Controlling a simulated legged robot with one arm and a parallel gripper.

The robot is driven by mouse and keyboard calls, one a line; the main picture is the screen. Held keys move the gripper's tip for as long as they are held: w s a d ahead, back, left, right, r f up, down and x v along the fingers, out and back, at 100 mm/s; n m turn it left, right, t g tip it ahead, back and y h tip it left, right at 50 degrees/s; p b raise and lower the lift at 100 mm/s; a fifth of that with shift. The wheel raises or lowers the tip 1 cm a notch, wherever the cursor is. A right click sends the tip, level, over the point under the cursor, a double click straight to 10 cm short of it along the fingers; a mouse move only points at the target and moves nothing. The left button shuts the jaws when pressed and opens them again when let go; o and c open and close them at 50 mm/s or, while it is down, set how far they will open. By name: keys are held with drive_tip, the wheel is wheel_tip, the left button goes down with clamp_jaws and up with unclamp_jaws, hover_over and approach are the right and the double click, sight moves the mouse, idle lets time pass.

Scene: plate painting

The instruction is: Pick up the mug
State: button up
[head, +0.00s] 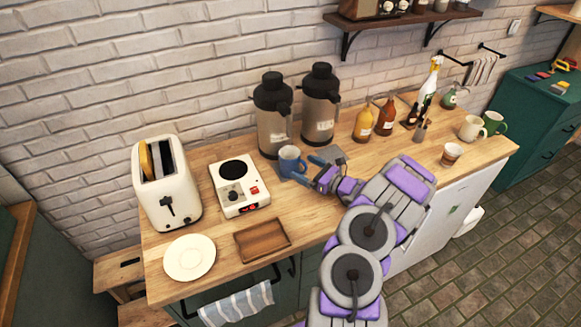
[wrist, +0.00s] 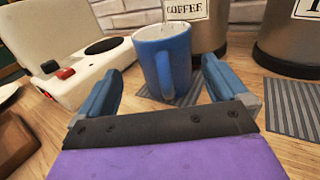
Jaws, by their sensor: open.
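A blue mug (head: 291,161) stands upright on the wooden counter, in front of a coffee dispenser and right of the white hot plate. In the wrist view the blue mug (wrist: 163,55) is straight ahead, on a grey ribbed mat (wrist: 187,97), with its handle facing me. My gripper (head: 309,168) is just right of the mug in the head view. In the wrist view my gripper's blue fingers (wrist: 158,85) are spread apart and empty, one at each side of the mug's lower part. The mug looks slightly beyond the fingertips; I cannot tell whether they touch it.
The white hot plate (head: 239,186) is close left of the mug. Two coffee dispensers (head: 273,135) (head: 320,112) stand behind it. A toaster (head: 167,190), white plate (head: 190,258) and wooden tray (head: 262,241) are left. Bottles and other mugs (head: 472,128) stand right.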

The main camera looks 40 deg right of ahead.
sight(298, 161)
drive_tip(key=shift+w+a, duration=0.15)
drive_tip(key=shift+w, duration=0.1)
drive_tip(key=w+b, duration=0.1)
drive_tip(key=w, duration=0.3)
drive_tip(key=shift+w+r, duration=0.1)
drive_tip(key=shift+w, duration=0.1)
drive_tip(key=shift+w+a+r, duration=0.1)
drive_tip(key=shift+w+a, duration=0.15)
drive_tip(key=shift+w, duration=0.1)
drive_tip(key=shift+a+r, duration=0.1)
drive_tip(key=shift+a, duration=0.15)
drive_tip(key=shift+d, duration=0.4)
drive_tip(key=c, duration=0.7)
drive_tip(key=shift+a, duration=0.2)
drive_tip(key=c, duration=0.6)
